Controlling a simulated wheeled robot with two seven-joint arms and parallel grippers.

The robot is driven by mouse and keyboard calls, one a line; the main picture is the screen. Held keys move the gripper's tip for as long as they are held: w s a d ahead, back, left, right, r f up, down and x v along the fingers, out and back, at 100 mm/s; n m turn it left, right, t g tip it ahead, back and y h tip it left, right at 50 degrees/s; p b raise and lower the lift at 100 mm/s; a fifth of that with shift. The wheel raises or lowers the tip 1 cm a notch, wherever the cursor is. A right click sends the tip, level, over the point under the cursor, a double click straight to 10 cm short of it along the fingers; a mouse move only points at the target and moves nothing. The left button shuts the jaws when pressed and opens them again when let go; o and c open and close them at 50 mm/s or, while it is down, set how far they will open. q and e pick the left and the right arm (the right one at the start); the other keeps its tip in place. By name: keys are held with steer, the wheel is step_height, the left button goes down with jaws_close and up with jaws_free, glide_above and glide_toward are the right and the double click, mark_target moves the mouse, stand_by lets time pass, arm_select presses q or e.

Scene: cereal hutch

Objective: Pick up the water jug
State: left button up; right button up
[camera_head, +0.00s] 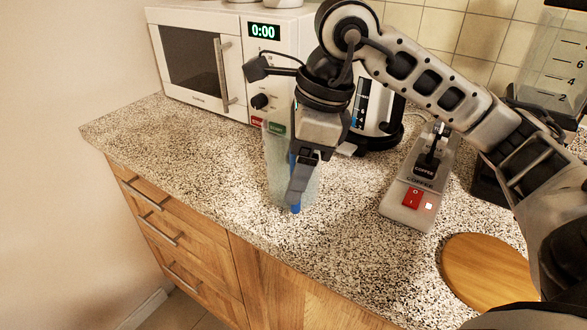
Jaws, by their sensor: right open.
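The water jug (275,167) is a clear, faintly greenish container standing upright on the speckled counter, in front of the microwave's right side. A blue strip, which looks like its handle, shows on its near side. My right gripper (299,182) comes down from above in front of the jug, with its fingers pointing down at the blue strip. It is open. The fingers hide part of the jug and most of the blue strip, so I cannot tell whether they touch it. My left gripper is not in view.
A white microwave (195,60) stands behind at the left, with a kettle-like appliance (377,115) right of the jug. A coffee machine (410,195), a round wooden board (487,268) and a blender (555,60) are further right. The counter left of the jug is clear.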

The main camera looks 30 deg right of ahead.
steer(key=shift+w+a+f, duration=0.1)
steer(key=shift+f, duration=0.4)
jaws_close()
steer(key=shift+r, duration=0.1)
steer(key=shift+r, duration=0.2)
